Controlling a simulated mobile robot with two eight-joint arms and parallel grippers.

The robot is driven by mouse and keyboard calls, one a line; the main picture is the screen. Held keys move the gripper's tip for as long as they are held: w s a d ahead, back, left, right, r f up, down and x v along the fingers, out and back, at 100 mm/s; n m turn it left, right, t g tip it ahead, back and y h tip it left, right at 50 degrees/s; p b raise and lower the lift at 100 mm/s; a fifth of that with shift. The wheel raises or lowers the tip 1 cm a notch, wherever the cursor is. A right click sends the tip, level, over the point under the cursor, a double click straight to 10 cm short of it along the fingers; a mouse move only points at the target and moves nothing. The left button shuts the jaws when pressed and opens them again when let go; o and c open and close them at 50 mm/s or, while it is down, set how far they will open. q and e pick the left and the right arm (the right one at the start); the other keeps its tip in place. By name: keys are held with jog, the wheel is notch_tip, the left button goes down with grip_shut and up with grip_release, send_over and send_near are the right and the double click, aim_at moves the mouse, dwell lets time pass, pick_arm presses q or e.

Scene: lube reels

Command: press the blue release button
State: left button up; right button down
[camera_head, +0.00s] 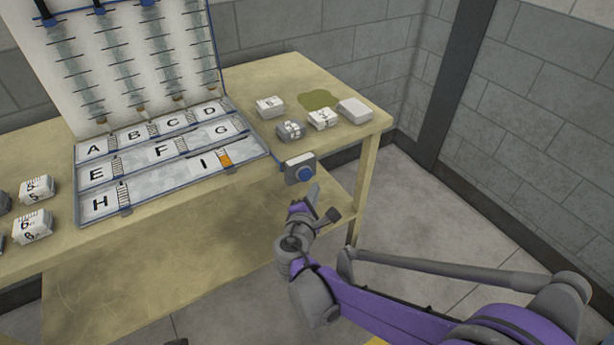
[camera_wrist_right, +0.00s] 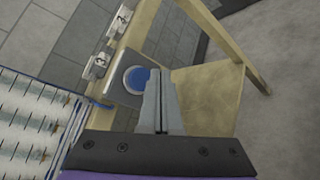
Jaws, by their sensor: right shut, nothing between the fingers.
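The blue release button (camera_head: 306,173) is a round blue disc on a small grey box (camera_head: 291,166) at the table's front edge, right of the lettered tray. In the right wrist view the button (camera_wrist_right: 136,79) shows just left of my fingertips, partly covered by them. My right gripper (camera_head: 315,190) is shut and empty, its tips just below and right of the button in the head view. I cannot tell whether the tips touch it. My left gripper is not in view.
A wooden table (camera_head: 270,78) carries a lettered tray (camera_head: 262,151) with a tall board (camera_head: 90,118) behind it. Several white packs, such as one at the right (camera_head: 355,110), lie on top. A table leg (camera_head: 362,200) stands right of the button. Open floor (camera_head: 420,215) lies right.

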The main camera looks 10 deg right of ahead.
jog(key=shift+s+d, duration=0.3)
jog(key=shift+s, duration=0.6)
jog(key=shift+s+d, duration=0.3)
jog(key=shift+s, duration=0.55)
